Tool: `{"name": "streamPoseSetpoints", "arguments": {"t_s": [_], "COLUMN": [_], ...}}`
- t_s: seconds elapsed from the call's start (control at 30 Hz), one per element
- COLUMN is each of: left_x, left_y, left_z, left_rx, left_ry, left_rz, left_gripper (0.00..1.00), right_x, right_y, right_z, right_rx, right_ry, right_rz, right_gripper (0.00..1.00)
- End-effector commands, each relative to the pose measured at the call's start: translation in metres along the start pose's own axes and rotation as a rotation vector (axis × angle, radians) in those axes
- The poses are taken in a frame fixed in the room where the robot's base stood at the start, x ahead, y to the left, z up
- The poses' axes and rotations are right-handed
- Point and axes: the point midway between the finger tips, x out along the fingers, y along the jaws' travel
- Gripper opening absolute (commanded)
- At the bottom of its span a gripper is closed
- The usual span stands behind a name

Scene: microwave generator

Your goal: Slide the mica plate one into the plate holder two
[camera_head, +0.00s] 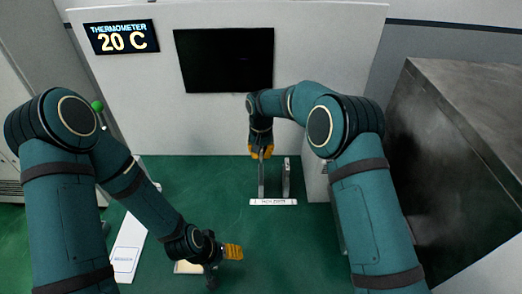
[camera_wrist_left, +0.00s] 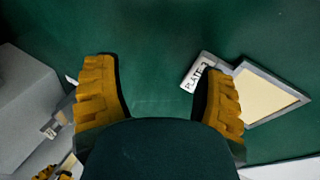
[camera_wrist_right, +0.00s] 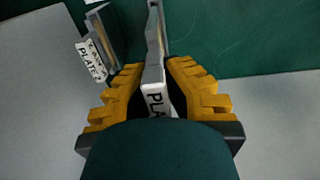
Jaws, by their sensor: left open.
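My right gripper (camera_head: 261,153) is at the back of the green floor, at the top of an upright grey-edged plate (camera_head: 262,180). In the right wrist view its yellow fingers (camera_wrist_right: 155,72) close around this plate's white label (camera_wrist_right: 157,98); the number is hidden. A second labelled plate (camera_wrist_right: 92,60) stands upright beside it. A white holder label (camera_head: 273,202) lies in front of both. My left gripper (camera_head: 232,253) is open and empty, low over the front floor.
A white panel (camera_head: 130,245) lies at the left. A thermometer display (camera_head: 124,38) reads 20 C on the back wall, beside a black screen (camera_head: 224,60). A dark metal box (camera_head: 460,150) stands at the right. Green floor between the grippers is clear.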

Motion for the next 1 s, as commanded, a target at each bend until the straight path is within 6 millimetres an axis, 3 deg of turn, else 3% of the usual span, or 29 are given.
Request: {"name": "streamPoseSetpoints", "arguments": {"t_s": [0.2, 1.0], "left_x": [0.0052, 0.0081], "left_y": [-0.0021, -0.0032], "left_z": [0.0009, 0.0011], "left_rx": [-0.001, -0.001], "left_ry": [0.001, 0.001], "left_rz": [0.000, 0.000], "left_gripper": [0.71, 0.71], "right_x": [0.0109, 0.0108], "right_y": [-0.0001, 0.0000], "right_z": [0.0000, 0.0006], "right_rx": [0.000, 0.000], "right_ry": [0.000, 0.001], "right_rz": [-0.001, 0.000], "right_gripper": [0.00, 0.00]}}
